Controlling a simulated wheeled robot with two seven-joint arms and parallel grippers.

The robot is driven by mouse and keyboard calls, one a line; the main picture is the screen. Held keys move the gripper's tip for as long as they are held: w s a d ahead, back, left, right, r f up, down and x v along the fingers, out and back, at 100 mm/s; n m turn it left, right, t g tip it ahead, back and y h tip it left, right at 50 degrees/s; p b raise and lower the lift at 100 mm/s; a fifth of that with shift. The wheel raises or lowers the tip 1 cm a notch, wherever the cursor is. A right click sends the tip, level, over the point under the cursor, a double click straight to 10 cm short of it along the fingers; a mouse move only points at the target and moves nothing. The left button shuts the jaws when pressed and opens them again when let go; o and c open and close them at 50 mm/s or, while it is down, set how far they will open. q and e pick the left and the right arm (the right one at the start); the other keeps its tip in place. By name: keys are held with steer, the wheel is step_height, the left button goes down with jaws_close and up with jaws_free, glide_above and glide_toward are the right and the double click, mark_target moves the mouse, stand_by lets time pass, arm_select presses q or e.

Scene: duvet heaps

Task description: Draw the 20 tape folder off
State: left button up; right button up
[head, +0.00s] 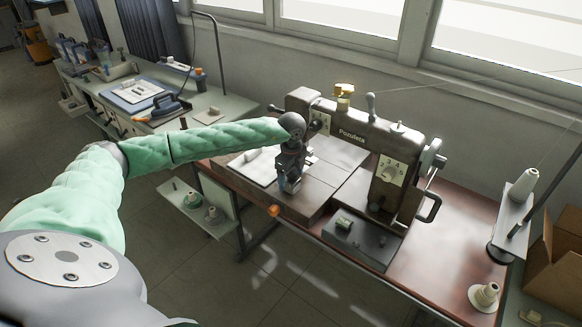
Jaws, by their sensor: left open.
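My left arm, in a quilted green sleeve, reaches in from the left, and my left gripper (291,186) points down over the left part of the sewing machine's bed. The gripper is open. The brown sewing machine (352,134), marked "Pozuleta", stands on a red-brown table (448,262). I cannot pick out the 20 tape folder; the gripper and wrist hide part of the bed and the needle area. A small orange piece (273,211) shows at the bed's front left edge. My right gripper is not in view.
A dark tray (362,240) sits at the front of the machine. A thread cone stand (510,215) and another cone (484,296) are at the right, by a cardboard box (556,258). A second workbench (215,107) stands at the left.

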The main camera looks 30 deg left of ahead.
arm_select(q)
steer(key=shift+f, duration=0.45)
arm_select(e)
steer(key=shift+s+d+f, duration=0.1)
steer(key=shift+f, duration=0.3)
